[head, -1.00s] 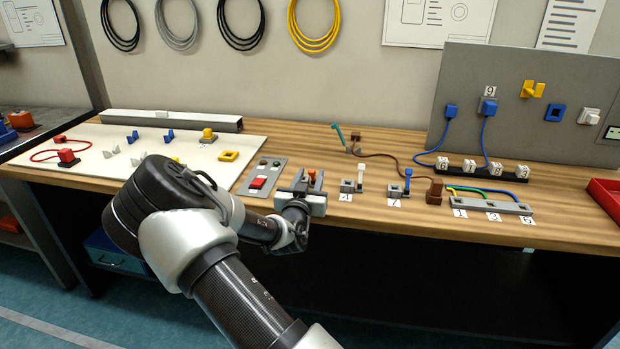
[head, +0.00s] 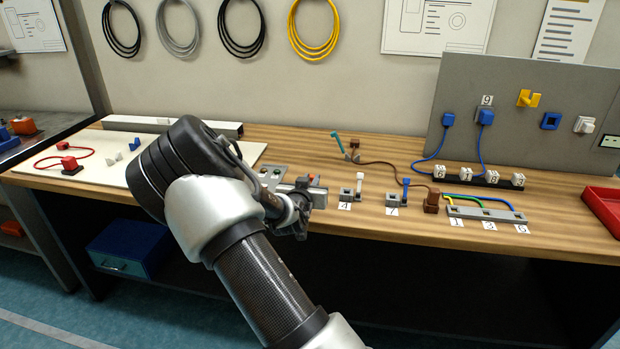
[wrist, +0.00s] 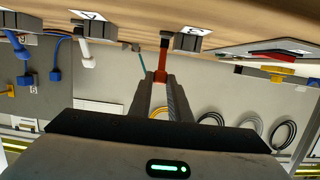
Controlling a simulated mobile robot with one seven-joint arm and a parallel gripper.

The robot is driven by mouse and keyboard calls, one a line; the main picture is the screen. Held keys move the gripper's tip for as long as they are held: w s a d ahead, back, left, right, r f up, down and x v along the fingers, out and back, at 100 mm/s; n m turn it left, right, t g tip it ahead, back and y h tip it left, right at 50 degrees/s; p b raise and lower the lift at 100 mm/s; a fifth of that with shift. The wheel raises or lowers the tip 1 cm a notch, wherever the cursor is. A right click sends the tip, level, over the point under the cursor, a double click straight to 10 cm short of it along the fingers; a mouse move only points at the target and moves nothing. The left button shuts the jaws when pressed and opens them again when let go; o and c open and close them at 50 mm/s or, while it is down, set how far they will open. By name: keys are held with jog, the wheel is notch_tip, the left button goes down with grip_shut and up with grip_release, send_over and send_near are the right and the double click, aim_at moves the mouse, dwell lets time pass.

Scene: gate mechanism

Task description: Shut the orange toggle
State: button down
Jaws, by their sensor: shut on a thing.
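The orange toggle (wrist: 161,60) shows in the wrist view, which is upside down. Its orange-red lever rises from a small grey block (wrist: 188,40) on the table. My gripper (wrist: 161,80) has its two fingers closed around the lever's free end. In the head view, my gripper (head: 318,192) is at the table's front part, right of the grey button plate, and hides most of the toggle. Only a small reddish bit shows there above the fingers. The lever's exact angle is hard to tell.
To the right stand a toggle with a white lever (head: 360,182) and one with a blue lever (head: 406,187), both upright beside grey blocks. A brown block (head: 432,202) with a cable is further right. A grey panel (head: 550,105) stands at the back right.

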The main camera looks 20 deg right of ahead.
jog(key=r+g+p, duration=0.1)
jog(key=w+d+g+y+p, duration=0.1)
jog(key=p, duration=0.1)
jog(key=shift+w+r, duration=0.25)
jog(key=shift+r, duration=0.15)
jog(key=shift+w+d+r+g+y+p, duration=0.1)
jog(key=shift+w+d+g+y+p, duration=0.2)
jog(key=shift+w+g+y+p, duration=0.25)
jog(key=shift+w+d+r+g+y+p, duration=0.1)
jog(key=shift+w+d+g+y+p, duration=0.15)
jog(key=shift+g+y+p, duration=0.35)
jog(key=shift+w+d+f+g+y+p, duration=0.25)
jog(key=shift+w+d+g+y+p, duration=0.25)
jog(key=shift+g+p, duration=0.5)
jog(key=shift+w+d+f+g+y+p, duration=0.3)
jog(key=shift+w+g+y+p, duration=0.3)
jog(key=shift+g+p, duration=0.4)
jog(key=c, duration=1.6)
grip_release()
jog(key=shift+c, duration=0.2)
